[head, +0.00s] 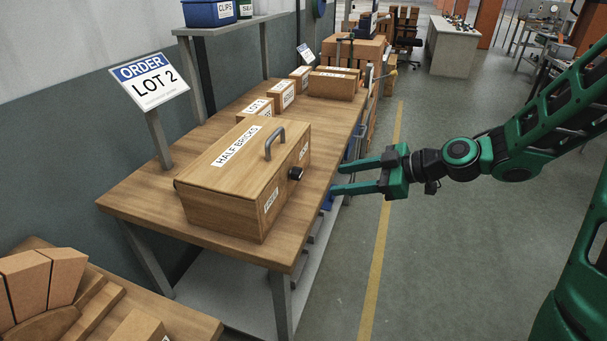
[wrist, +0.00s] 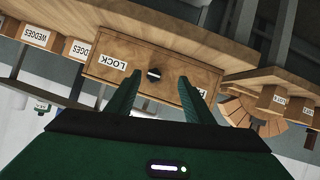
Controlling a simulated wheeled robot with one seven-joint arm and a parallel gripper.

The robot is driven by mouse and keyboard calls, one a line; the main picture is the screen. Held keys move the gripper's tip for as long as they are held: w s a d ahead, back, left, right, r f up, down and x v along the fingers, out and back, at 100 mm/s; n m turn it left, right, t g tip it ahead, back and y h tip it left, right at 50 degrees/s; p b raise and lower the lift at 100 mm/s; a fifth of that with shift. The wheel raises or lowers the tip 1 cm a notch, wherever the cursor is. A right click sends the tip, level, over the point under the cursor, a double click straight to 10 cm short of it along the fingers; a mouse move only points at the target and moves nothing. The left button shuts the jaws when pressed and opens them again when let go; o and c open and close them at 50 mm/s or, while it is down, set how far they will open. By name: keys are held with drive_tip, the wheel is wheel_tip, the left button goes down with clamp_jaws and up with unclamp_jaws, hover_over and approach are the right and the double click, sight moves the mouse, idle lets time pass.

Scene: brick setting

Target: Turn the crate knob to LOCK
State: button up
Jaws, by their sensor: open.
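The wooden crate (head: 225,180), labelled HALF BRICKS, stands on the table with its lid closed. I cannot tell for sure which label the knob points at. My gripper (head: 334,177) is open and empty, to the right of the knob and apart from it.
A grey lid handle (head: 275,142) stands up from the crate's top. Several smaller labelled boxes (head: 284,94) stand farther back on the wooden table (head: 140,206). An ORDER LOT 2 sign (head: 150,82) is at the left. The floor right of the table is clear.

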sight(301, 174)
drive_tip(key=shift+n+t+y, duration=0.3)
drive_tip(key=shift+y, duration=0.2)
drive_tip(key=x, duration=0.4)
drive_tip(key=r+x, duration=0.1)
drive_tip(key=x, duration=0.2)
drive_tip(key=r+x, duration=0.1)
drive_tip(key=x, duration=0.3)
drive_tip(key=shift+w+a+f, duration=0.1)
drive_tip(key=shift+w+a, duration=0.4)
drive_tip(key=shift+a, duration=0.05)
drive_tip(key=shift+c, duration=0.3)
drive_tip(key=c, duration=1)
